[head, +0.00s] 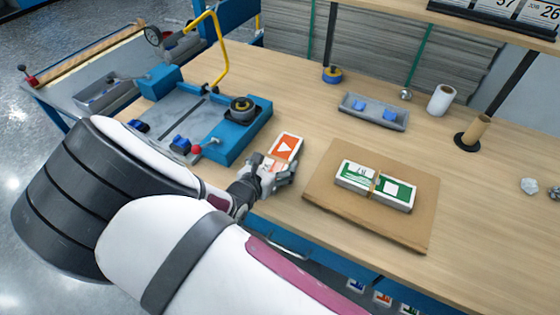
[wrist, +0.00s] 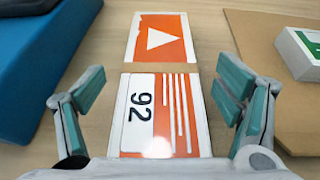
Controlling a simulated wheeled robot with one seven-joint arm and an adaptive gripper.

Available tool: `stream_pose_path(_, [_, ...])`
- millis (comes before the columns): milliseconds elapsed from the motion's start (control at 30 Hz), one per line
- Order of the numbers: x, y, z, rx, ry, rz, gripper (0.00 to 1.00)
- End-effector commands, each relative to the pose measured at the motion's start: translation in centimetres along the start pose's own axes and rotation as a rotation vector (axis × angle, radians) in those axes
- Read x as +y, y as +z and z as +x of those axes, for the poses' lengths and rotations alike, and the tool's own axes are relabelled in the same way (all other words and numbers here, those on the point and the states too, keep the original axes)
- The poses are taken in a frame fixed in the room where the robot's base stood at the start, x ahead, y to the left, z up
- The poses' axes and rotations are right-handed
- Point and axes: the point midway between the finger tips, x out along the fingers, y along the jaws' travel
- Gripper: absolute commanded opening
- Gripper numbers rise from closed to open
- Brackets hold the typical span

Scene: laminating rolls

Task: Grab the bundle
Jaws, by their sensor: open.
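An orange and white banded bundle (head: 286,148) lies on the wooden table between the blue machine and the cardboard sheet. In the wrist view the bundle (wrist: 155,110) shows a white triangle, the number 92, stripes and a tan band across its middle. My gripper (head: 272,178) is at the bundle's near end in the head view. In the wrist view my gripper (wrist: 158,92) is open, with one finger on each side of the bundle and gaps between. The near end of the bundle is partly hidden by my gripper.
The cardboard sheet (head: 323,200) lies right of the bundle. A blue machine (head: 228,133) with a yellow handle stands left, close by. A grey tray (head: 373,112), a white roll (head: 441,100) and a cardboard tube on a dark base (head: 474,133) stand farther back.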

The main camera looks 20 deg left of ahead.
Motion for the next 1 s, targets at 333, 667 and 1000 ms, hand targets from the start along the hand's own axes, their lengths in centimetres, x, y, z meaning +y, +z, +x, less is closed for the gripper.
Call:
stream_pose_path(333, [0.0,-0.01,1.96,0.001,0.0,0.001,0.85])
stream_pose_path(667, [0.01,-0.03,1.93,0.001,0.0,0.001,0.23])
stream_pose_path(1000, [0.03,0.4,1.75,0.0,0.0,0.002,0.22])
